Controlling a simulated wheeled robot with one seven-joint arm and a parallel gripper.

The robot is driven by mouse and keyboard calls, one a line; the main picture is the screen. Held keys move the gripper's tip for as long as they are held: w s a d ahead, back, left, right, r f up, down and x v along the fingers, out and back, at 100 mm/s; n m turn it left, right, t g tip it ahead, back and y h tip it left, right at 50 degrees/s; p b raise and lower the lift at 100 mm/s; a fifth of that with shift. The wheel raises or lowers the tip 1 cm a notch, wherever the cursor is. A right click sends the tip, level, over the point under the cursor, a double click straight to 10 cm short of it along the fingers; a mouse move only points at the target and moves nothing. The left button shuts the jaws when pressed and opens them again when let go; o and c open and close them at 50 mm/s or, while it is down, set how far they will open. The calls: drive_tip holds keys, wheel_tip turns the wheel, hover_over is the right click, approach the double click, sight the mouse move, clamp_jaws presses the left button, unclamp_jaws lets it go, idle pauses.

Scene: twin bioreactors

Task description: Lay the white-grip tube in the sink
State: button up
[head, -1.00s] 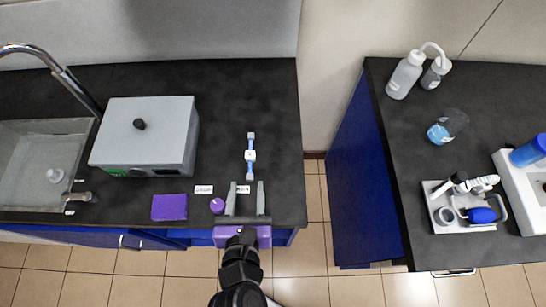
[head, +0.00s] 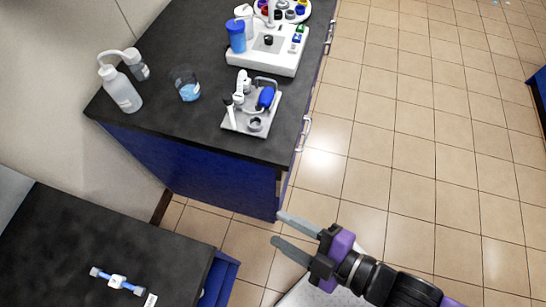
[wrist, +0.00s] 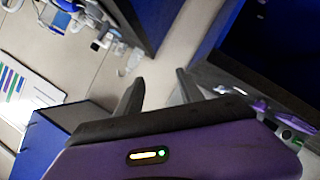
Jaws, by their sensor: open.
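The white-grip tube (head: 117,282) is a short blue tube with pale end caps and a white grip at its middle. It lies on the near dark counter (head: 55,245) at the lower left of the head view. My gripper (head: 280,228) is open and empty. It is to the right of that counter and well apart from the tube, over the floor gap beside the second counter. In the wrist view the two fingers (wrist: 158,80) stand apart with nothing between them. The sink is not in the head view now, and I cannot make it out in the wrist view.
The second counter (head: 190,135) has a blue cabinet front near my gripper. On it stand a wash bottle (head: 122,90), a beaker with blue liquid (head: 187,84), a white tray (head: 236,122) and a white device (head: 285,58). Open tiled floor (head: 420,130) lies to the right.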

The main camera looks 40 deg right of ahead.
drive_tip(key=shift+o, duration=0.6)
drive_tip(key=s+d+r+m+h, duration=0.1)
drive_tip(key=s+d+r+m, duration=0.1)
drive_tip(key=m, duration=0.4)
drive_tip(key=s+d+r+m+t+h, duration=0.1)
drive_tip(key=s+d+r+m+h, duration=0.1)
drive_tip(key=d+r+m, duration=0.3)
drive_tip(key=shift+s+d+r+m, duration=0.15)
drive_tip(key=shift+s+d+m, duration=0.3)
drive_tip(key=shift+d, duration=0.15)
